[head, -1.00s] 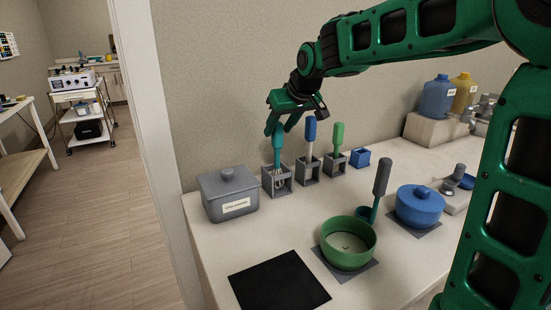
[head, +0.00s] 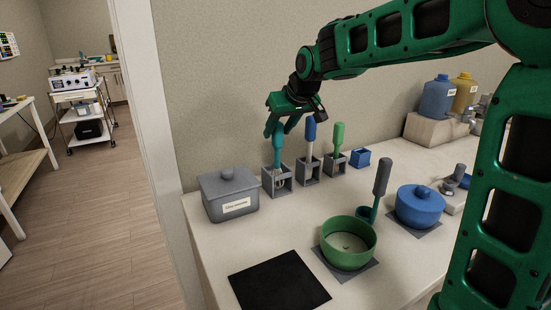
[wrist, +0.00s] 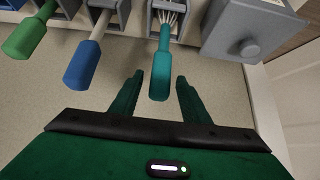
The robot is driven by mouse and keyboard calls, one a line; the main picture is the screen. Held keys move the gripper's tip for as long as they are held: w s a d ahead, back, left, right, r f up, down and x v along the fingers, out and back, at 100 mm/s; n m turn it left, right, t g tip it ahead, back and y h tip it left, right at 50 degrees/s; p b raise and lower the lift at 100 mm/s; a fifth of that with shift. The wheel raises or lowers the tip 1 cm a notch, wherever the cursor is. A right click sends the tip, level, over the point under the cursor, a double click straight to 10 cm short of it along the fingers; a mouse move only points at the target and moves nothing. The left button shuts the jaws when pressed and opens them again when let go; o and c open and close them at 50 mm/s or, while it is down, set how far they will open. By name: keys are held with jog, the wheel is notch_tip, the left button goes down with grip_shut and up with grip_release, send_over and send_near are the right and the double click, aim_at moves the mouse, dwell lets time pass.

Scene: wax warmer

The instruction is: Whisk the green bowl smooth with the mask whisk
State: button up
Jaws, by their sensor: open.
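The green bowl (head: 348,258) sits on a grey mat on the counter, with a pale content inside. A teal-handled whisk (head: 277,148) stands upright in a grey holder (head: 277,188); its wire end shows in the wrist view, where its teal handle (wrist: 161,72) points toward me. My gripper (head: 282,128) is at the top of this handle. In the wrist view my gripper (wrist: 158,84) is open, with one finger on each side of the handle's end and gaps between. A blue-handled tool (head: 310,135) and a green-handled tool (head: 339,138) stand in holders to the right.
A grey lidded box (head: 229,194) stands left of the holders. A black mat (head: 279,284) lies in front. A dark-handled tool (head: 382,180) stands in a teal holder behind the bowl. A blue lidded pot (head: 420,206) is to the right.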

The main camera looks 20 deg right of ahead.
grip_shut()
jog(key=shift+r, duration=0.2)
jog(key=shift+r, duration=0.85)
dwell(0.5)
jog(key=shift+r, duration=1.1)
